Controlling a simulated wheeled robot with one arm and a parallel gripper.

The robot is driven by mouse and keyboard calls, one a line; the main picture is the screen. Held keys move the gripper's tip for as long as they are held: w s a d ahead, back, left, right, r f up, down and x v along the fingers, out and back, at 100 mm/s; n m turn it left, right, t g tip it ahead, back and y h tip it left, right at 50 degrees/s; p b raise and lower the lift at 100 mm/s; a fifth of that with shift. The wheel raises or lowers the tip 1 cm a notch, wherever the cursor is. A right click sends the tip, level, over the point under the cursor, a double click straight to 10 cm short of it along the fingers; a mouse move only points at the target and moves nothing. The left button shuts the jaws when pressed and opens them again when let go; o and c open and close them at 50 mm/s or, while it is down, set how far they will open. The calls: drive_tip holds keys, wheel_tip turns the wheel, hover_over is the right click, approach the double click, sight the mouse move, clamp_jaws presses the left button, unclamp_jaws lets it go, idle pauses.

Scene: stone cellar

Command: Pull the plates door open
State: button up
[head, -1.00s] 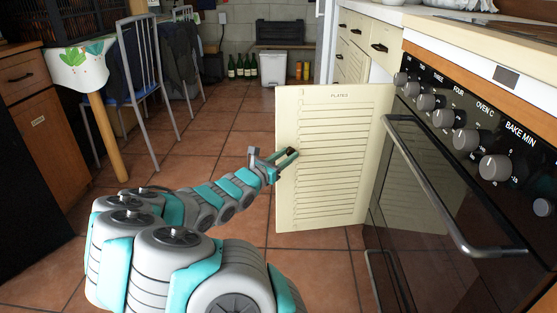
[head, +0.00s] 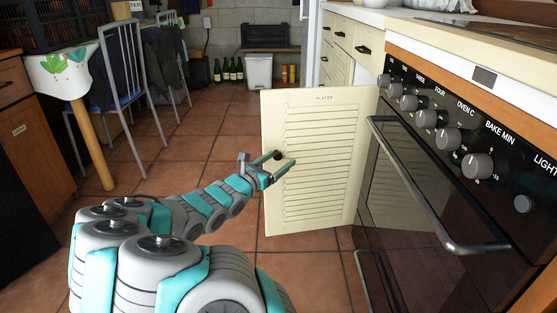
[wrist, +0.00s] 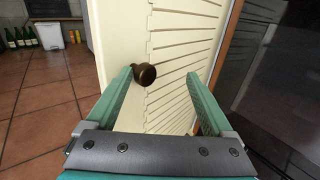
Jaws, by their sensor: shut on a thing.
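The plates door (head: 318,160) is a cream slatted panel labelled "PLATES". It stands swung out wide from the cabinet, beside the oven, in the head view. It also fills the middle of the wrist view (wrist: 180,45). A dark round knob (head: 278,155) sits near its free left edge; it shows in the wrist view (wrist: 146,74) too. My gripper (head: 277,163) is at the knob, shut on it, with its teal fingers on either side. In the wrist view, the fingers (wrist: 158,76) still stand well apart, the knob nearer the left one.
The black oven (head: 430,220) with its long handle stands close on the right. A blue-seated chair (head: 125,95) and a table leg are on the left. Tiled floor (head: 190,155) is clear between them. A white bin (head: 258,70) and bottles stand at the back.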

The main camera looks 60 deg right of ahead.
drive_tip(key=a, duration=0.7)
drive_tip(key=shift+w+p, duration=0.35)
drive_tip(key=shift+p, duration=0.05)
